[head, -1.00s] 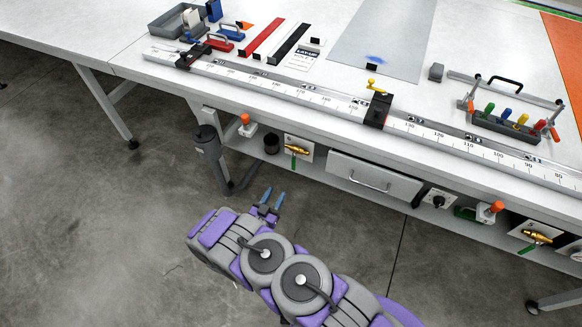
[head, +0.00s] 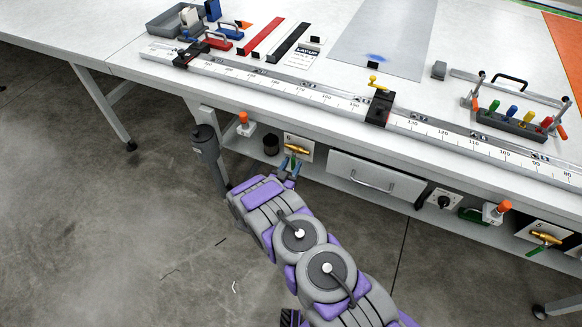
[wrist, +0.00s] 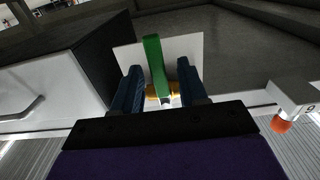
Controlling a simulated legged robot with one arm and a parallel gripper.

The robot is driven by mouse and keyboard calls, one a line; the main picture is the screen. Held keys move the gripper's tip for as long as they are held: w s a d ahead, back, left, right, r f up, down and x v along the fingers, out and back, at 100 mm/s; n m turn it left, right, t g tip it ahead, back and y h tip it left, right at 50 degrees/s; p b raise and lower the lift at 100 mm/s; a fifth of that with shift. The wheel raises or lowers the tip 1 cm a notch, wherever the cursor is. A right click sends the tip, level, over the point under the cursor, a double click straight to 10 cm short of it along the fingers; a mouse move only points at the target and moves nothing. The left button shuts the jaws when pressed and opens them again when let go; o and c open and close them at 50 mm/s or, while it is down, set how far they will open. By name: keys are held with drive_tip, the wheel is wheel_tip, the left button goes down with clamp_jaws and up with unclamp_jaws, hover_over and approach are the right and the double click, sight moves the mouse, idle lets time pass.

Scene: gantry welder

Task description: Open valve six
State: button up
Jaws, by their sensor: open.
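A valve with a brass body (head: 296,148) and a green lever sits on a white plate (head: 306,155) under the bench's front edge, left of the drawer. I cannot read the plate's label clearly. My gripper (head: 289,166) is open at the valve, its blue fingers in front of the lever. In the wrist view the green lever (wrist: 154,62) stands in the gap between the two open fingers of my gripper (wrist: 160,78). The brass body (wrist: 151,91) shows behind the fingers, partly hidden. I see no firm grip on the lever.
A drawer (head: 373,174) is right of the valve. A black round fitting (head: 270,145) and an orange-topped part (head: 244,121) are left of it. Another brass valve (head: 546,238) with a green lever is far right. The concrete floor (head: 130,235) is open at left.

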clamp_jaws()
idle(0.4)
